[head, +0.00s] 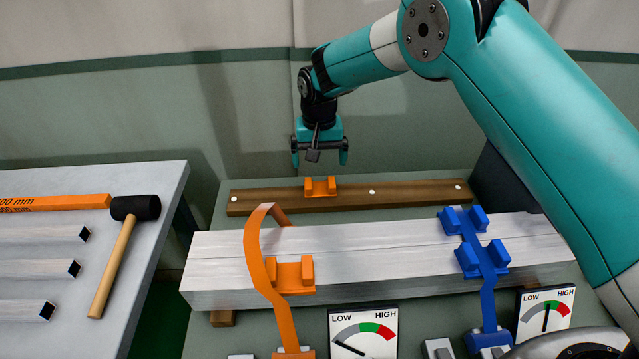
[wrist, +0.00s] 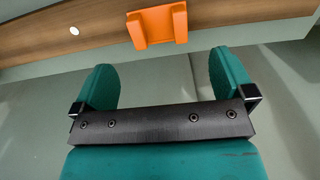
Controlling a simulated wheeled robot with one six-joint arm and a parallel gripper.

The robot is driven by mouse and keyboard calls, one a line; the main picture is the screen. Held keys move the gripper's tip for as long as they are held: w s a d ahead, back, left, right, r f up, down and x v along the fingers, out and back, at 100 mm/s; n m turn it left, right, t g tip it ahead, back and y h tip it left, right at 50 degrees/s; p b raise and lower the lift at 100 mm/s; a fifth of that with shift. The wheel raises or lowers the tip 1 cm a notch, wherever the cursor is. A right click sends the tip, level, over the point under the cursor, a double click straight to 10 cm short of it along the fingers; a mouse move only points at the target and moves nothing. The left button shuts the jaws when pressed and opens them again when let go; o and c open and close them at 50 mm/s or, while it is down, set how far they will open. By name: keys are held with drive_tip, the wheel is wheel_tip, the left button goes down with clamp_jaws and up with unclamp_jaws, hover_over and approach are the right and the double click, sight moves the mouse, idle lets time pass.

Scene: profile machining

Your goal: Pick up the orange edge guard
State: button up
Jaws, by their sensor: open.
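An orange edge guard (head: 320,187), a small U-shaped block, sits on the wooden rail (head: 412,195) behind the metal profile. It also shows at the top of the wrist view (wrist: 157,25), beyond my fingertips. My gripper (head: 319,152) is open and empty, above the rail and apart from the guard. Its two teal fingers show spread in the wrist view (wrist: 164,62). A second orange guard (head: 295,275) sits on the profile's near edge beside the orange strap (head: 256,250).
The metal profile (head: 370,245) lies across the bench in front of the rail. A blue strap with blue guards (head: 468,222) crosses its right part. Two LOW/HIGH gauges (head: 363,335) stand in front. A left table holds a mallet (head: 136,208) and bars.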

sight(320, 189)
drive_tip(key=f+p, duration=0.1)
drive_tip(key=f, duration=0.5)
drive_tip(key=f+p, duration=0.1)
drive_tip(key=f, duration=0.1)
drive_tip(key=shift+w+d+f+p, duration=0.15)
drive_tip(key=shift+w+f+p, duration=0.15)
drive_tip(key=shift+f, duration=0.1)
drive_tip(key=c, duration=0.7)
